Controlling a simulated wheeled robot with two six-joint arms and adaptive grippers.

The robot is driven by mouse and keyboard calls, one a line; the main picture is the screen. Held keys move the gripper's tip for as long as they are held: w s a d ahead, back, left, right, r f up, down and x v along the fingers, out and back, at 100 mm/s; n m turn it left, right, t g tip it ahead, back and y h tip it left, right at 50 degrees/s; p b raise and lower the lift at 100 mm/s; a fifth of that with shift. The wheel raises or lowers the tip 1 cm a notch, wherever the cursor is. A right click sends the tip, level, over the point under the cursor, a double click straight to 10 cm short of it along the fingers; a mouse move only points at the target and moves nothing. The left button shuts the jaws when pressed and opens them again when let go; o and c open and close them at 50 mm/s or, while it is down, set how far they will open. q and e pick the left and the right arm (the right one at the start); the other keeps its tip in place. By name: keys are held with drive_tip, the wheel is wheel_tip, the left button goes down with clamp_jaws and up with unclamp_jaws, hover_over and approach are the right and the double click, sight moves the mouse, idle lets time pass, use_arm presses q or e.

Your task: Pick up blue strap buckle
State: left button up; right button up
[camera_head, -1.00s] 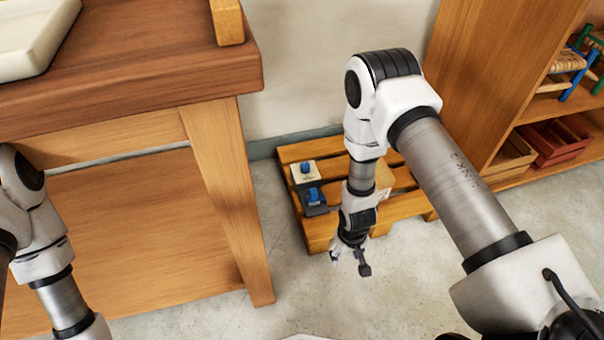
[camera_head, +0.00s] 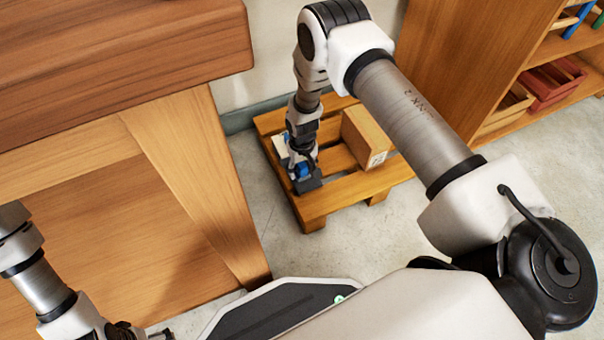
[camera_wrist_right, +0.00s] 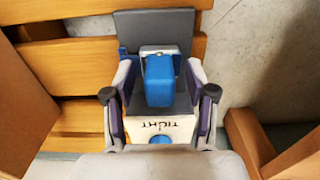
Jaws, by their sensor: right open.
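The blue strap buckle (camera_wrist_right: 160,80) sits on a dark grey plate (camera_wrist_right: 150,22) in the right wrist view; a metal piece shows at its far end. It also shows small in the head view (camera_head: 302,170). My right gripper (camera_wrist_right: 158,97) is open, with one finger on each side of the buckle; I cannot tell whether they touch it. A white block (camera_wrist_right: 178,130) marked "TIGHT", with a blue spot, lies just nearer, partly between the fingers. My left gripper (camera_head: 150,332) is cut off by the bottom edge of the head view.
The plate and block rest on a low wooden pallet (camera_head: 345,187). A cardboard box (camera_head: 366,138) stands on it, right of my right gripper. A wooden workbench (camera_head: 110,60) rises at the left. A shelf with crates (camera_head: 553,82) is at the right. Grey floor is clear in front.

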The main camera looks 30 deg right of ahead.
drive_tip(key=shift+r, duration=0.15)
clamp_jaws()
